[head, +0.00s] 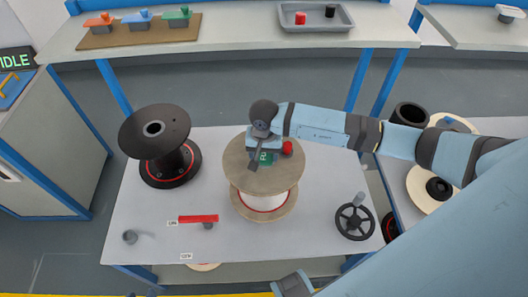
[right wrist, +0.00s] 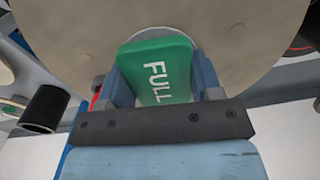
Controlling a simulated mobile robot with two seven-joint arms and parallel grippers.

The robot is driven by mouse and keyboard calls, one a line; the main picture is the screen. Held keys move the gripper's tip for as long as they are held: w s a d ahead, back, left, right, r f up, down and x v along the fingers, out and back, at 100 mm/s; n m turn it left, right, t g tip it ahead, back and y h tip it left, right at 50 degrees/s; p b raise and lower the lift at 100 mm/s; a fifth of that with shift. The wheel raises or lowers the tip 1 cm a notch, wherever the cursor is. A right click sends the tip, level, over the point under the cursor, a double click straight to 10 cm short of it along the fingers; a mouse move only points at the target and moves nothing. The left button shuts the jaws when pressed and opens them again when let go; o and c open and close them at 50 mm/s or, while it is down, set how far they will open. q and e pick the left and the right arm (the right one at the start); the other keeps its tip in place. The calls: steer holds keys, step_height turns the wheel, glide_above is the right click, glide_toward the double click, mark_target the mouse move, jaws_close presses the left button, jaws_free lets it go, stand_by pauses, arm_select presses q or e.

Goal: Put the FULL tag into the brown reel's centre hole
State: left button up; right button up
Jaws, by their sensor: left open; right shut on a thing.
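The brown reel (head: 262,185) stands upright in the middle of the near table, with pale windings and a red band below its top flange. My right gripper (head: 264,155) is over this flange, shut on the green FULL tag (right wrist: 158,72). The tag also shows in the head view (head: 265,158), mostly covered by the gripper. In the right wrist view the tag lies between both fingers, its lettering visible, with the flange (right wrist: 230,22) behind it. My left gripper is not clearly in view.
A black reel (head: 155,130) stands left on the table (head: 135,205). A red bar (head: 198,219) lies in front; a black handwheel (head: 354,221) is at right. A red knob (head: 287,147) shows beside the gripper. The back bench holds a brown board (head: 140,35) and grey tray (head: 316,24).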

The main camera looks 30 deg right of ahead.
steer(key=shift+s+f, duration=0.2)
steer(key=shift+f, duration=0.2)
steer(key=shift+s+a+b, duration=0.1)
steer(key=shift+b, duration=0.25)
steer(key=shift+f, duration=0.1)
stand_by(0.4)
stand_by(0.6)
steer(key=shift+r, duration=0.3)
steer(key=shift+w+r, duration=0.2)
steer(key=shift+r, duration=0.5)
